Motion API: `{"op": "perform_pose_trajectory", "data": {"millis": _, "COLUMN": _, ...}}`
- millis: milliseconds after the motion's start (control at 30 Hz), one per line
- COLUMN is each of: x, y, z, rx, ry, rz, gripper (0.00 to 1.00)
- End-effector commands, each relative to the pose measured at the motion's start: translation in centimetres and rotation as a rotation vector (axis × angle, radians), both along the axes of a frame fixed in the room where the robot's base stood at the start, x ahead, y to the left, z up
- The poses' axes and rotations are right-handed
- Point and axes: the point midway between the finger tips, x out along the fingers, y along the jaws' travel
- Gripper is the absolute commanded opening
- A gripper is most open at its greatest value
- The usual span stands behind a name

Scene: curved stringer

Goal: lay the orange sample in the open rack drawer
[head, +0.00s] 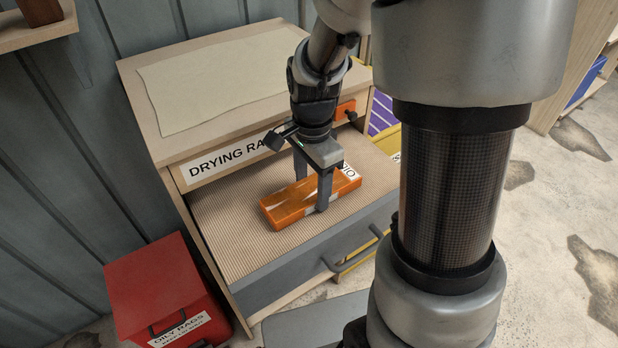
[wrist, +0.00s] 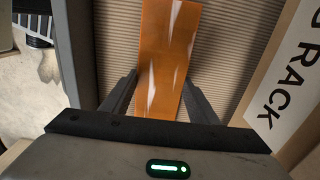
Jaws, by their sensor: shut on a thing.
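The orange sample (head: 290,207) is a glossy orange block with pale streaks, inside the open rack drawer (head: 225,242). It appears to lie flat on the ribbed liner, though I cannot tell whether it touches fully. My gripper (head: 313,200) points down over the drawer, with its fingers on either side of the block, shut on it. In the wrist view the sample (wrist: 168,60) runs up from between the two fingers (wrist: 158,100), with the ribbed drawer floor behind it. The underside of the block is hidden.
The drawer's grey front with its handle (head: 350,255) faces the near side. A cabinet top with a pale sheet (head: 205,85) stands behind, labelled for drying. A red oily rags bin (head: 155,280) stands at the left. Ribbed floor left of the block is clear.

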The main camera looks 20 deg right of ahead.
Motion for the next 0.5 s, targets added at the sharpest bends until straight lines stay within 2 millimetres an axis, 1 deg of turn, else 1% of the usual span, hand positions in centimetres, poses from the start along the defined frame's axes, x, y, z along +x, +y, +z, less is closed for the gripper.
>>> {"op": "perform_pose_trajectory", "data": {"millis": 133, "x": 0.03, "y": 0.00, "z": 0.07, "rx": 0.000, "ry": -0.001, "rz": 0.000, "gripper": 0.25}}
{"op": "perform_pose_trajectory", "data": {"millis": 267, "x": 0.03, "y": 0.00, "z": -0.37, "rx": 0.000, "ry": -0.001, "rz": 0.000, "gripper": 0.25}}
{"op": "perform_pose_trajectory", "data": {"millis": 300, "x": 0.01, "y": 0.00, "z": -0.27, "rx": 0.000, "ry": 0.000, "rz": 0.000, "gripper": 0.59}}
{"op": "perform_pose_trajectory", "data": {"millis": 400, "x": 0.01, "y": 0.00, "z": -0.25, "rx": 0.000, "ry": 0.000, "rz": 0.000, "gripper": 0.73}}
{"op": "perform_pose_trajectory", "data": {"millis": 500, "x": 0.01, "y": 0.00, "z": -0.24, "rx": 0.000, "ry": 0.000, "rz": 0.000, "gripper": 0.73}}
